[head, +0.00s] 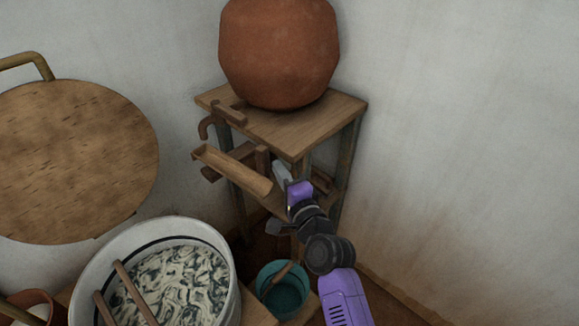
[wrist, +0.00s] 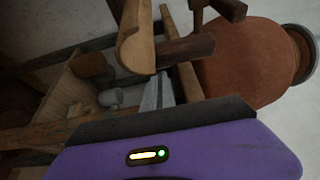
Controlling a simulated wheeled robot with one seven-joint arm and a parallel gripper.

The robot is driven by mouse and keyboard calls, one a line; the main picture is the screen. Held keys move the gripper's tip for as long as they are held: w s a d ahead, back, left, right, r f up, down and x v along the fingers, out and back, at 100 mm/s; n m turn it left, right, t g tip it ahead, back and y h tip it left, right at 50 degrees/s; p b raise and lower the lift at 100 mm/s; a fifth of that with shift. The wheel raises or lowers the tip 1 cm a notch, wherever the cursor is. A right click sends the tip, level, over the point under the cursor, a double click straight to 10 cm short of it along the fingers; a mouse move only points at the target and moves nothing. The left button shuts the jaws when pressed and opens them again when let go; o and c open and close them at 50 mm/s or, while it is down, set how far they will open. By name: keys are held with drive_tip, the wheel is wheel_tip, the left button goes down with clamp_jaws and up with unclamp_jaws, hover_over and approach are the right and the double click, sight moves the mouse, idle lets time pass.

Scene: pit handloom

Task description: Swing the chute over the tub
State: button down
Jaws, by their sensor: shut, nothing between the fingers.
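The chute (head: 232,171) is a wooden half-round trough on a dark wooden bracket (head: 262,160) at the front of a stand. It slopes down to the right, its lower end beside my gripper. The large white tub (head: 222,240) is at the lower left, holding marbled dark and pale contents; the chute does not lie over it. My gripper (head: 282,174) is shut and empty just right of the chute. In the wrist view the chute (wrist: 135,42) is just above the gripper's fingers (wrist: 153,94); whether they touch I cannot tell.
A clay pot (head: 279,50) sits on the wooden stand (head: 312,130), with a small wooden spout or tap (head: 207,124) at its left. A teal bucket (head: 283,292) stands below. A round wooden lid (head: 72,165) is at the left. Two sticks (head: 134,292) lean in the tub.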

drive_tip(key=shift+s+a, duration=0.35)
drive_tip(key=shift+s, duration=0.05)
drive_tip(key=shift+s, duration=0.15)
